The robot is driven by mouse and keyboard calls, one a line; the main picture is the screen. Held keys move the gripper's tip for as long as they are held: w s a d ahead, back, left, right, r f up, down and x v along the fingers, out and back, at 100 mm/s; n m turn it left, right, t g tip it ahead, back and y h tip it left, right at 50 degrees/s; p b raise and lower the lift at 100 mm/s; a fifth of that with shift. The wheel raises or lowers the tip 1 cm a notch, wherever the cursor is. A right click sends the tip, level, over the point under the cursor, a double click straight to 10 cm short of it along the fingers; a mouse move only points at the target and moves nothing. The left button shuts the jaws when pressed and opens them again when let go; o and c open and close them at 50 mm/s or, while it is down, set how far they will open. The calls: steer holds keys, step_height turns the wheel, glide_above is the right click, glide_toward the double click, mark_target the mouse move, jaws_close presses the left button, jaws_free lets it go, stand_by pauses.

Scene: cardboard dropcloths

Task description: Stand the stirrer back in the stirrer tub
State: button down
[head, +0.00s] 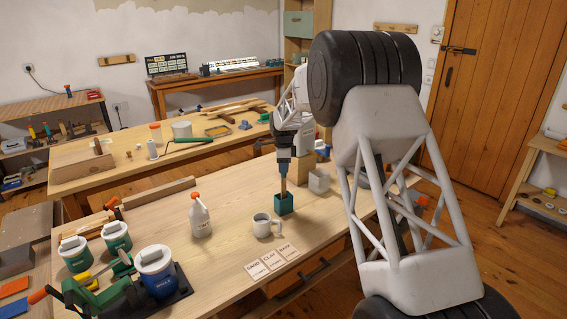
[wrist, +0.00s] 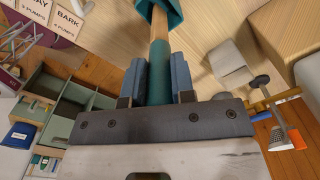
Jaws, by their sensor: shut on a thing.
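My gripper (head: 284,157) is over the workbench, pointing down, and its two blue-grey fingers also show in the wrist view (wrist: 160,72). It is shut on the stirrer, a pale wooden stick (head: 283,185) with a teal grip (wrist: 159,76) between the fingers. The stirrer is about upright. The stirrer tub (head: 286,204) is a small square teal container directly below, also at the top of the wrist view (wrist: 174,14). The stick's lower end meets the tub's opening. Its tip is hidden, so I cannot tell how deep it sits.
A light grey mug (head: 264,226) and label cards (head: 272,260) are in front of the tub. A grey square container (head: 319,182) stands behind it to the right. A white bottle with an orange top (head: 199,216) is to the left. Lidded tubs (head: 156,272) stand at front left.

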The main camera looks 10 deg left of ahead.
mark_target(283, 176)
steer(key=shift+f, duration=2.35)
steer(key=shift+c, duration=2)
jaws_free()
steer(key=shift+r, duration=4.45)
steer(key=shift+s+d+r, duration=0.1)
